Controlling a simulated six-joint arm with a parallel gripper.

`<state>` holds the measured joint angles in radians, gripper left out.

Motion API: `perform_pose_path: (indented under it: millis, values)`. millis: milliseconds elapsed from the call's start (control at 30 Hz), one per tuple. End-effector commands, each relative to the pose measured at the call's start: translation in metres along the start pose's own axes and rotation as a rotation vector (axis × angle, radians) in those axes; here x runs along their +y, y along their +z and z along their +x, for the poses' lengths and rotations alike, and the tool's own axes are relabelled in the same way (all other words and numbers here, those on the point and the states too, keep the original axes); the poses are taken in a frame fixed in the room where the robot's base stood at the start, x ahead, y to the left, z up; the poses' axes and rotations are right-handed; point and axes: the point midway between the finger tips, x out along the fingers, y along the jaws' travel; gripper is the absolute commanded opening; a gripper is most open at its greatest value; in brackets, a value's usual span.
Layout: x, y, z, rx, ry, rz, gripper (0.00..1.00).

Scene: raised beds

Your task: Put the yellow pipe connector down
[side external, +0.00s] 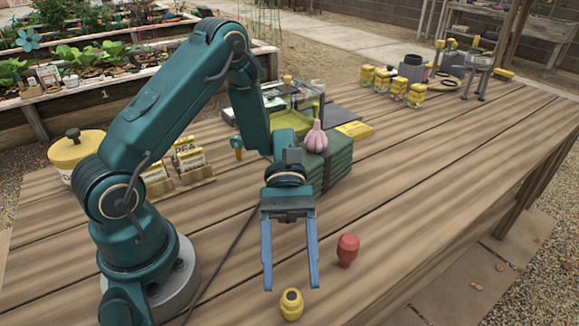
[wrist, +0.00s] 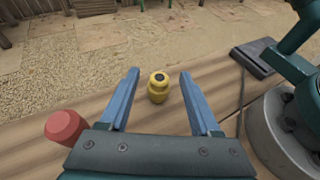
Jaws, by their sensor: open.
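The yellow pipe connector (side external: 291,304) stands upright on the wooden table near its front edge, with a dark opening on top. In the wrist view the connector (wrist: 158,88) shows between and beyond the two blue fingers, touching neither. My gripper (side external: 292,286) is open and empty, its fingers pointing down just behind the connector in the side view. It also shows in the wrist view (wrist: 160,78). A red piece (side external: 347,251) stands on the table to the right of my gripper, and it shows at the left in the wrist view (wrist: 66,127).
A garlic bulb (side external: 315,138) sits on a green bundle (side external: 330,165) behind my gripper. Seed packets (side external: 188,158) in a wooden holder and a yellow-lidded pot (side external: 76,147) are at left. Jars (side external: 398,88) stand far back. The table's right side is clear.

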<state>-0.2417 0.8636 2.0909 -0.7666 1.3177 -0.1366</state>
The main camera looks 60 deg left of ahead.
Motion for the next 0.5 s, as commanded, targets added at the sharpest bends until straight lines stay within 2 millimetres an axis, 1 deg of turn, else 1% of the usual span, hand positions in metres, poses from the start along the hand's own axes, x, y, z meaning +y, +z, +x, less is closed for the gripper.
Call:
perform_pose_path:
  millis: [33,100,267,367,500]
  values:
    - [0.001,0.0,-0.005,0.001,0.003,0.001,0.64]
    - [0.0,0.0,-0.01,0.005,0.0,0.003,0.64]
    - [-0.004,0.006,-0.015,0.065,-0.026,0.053,0.64]
    - [-0.009,0.014,-0.021,0.17,-0.065,0.143,0.64]
    - [-0.021,0.026,-0.031,0.375,-0.139,0.31,0.64]
